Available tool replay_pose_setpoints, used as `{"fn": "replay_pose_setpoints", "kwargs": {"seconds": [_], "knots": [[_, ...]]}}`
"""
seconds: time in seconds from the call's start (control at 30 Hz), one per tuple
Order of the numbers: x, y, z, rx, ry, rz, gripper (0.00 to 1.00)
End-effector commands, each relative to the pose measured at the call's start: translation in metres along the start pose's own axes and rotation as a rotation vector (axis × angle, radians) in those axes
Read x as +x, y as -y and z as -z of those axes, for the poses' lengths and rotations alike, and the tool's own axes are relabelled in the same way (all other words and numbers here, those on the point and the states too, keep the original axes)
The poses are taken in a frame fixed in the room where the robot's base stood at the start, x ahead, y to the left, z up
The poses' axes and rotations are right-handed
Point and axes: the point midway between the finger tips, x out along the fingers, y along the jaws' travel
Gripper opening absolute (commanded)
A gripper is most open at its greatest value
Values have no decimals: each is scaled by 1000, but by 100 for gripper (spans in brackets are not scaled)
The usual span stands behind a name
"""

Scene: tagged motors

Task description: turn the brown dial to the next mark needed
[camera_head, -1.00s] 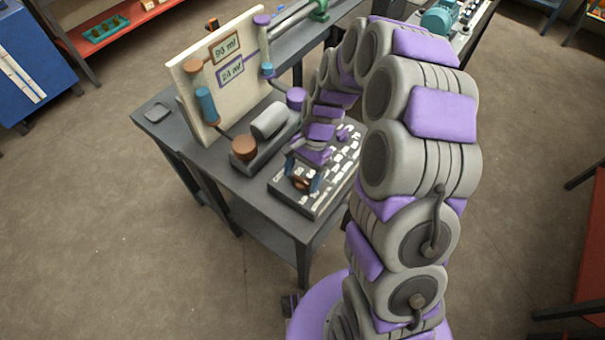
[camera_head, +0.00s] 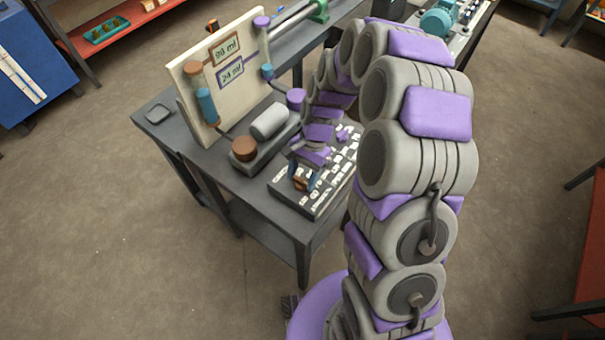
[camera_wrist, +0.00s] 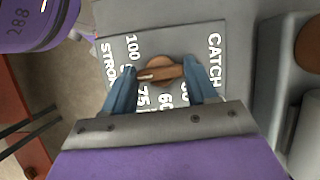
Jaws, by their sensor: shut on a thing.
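The brown dial (camera_wrist: 160,71) sits on a grey panel (camera_wrist: 215,28) with white marks, including 100, 75 and 60, and the words STRO... and CATCH. Its grip bar lies nearly level across the wrist view; I cannot tell which mark it points to. My gripper (camera_wrist: 163,74) is shut on the bar, one blue finger at each end. The fingers hide some marks. In the head view, my gripper (camera_head: 303,179) is over the front of the panel (camera_head: 310,207), with the dial (camera_head: 299,184) partly hidden.
A purple dial (camera_head: 343,136) is farther back on the panel. Behind stand a pump-like unit with a grey cylinder (camera_head: 269,121), a brown cap (camera_head: 244,149) and a purple cap (camera_head: 296,97). An upright board carries a brown sign (camera_head: 225,48), its number blurred, and a purple 24 ml sign (camera_head: 231,70).

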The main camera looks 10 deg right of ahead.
Motion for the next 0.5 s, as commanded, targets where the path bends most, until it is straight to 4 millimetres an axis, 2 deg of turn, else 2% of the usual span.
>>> {"fn": "replay_pose_setpoints", "kwargs": {"seconds": [0.5], "knots": [[-3, 4, 0, -346, -5, -141, 27]]}}
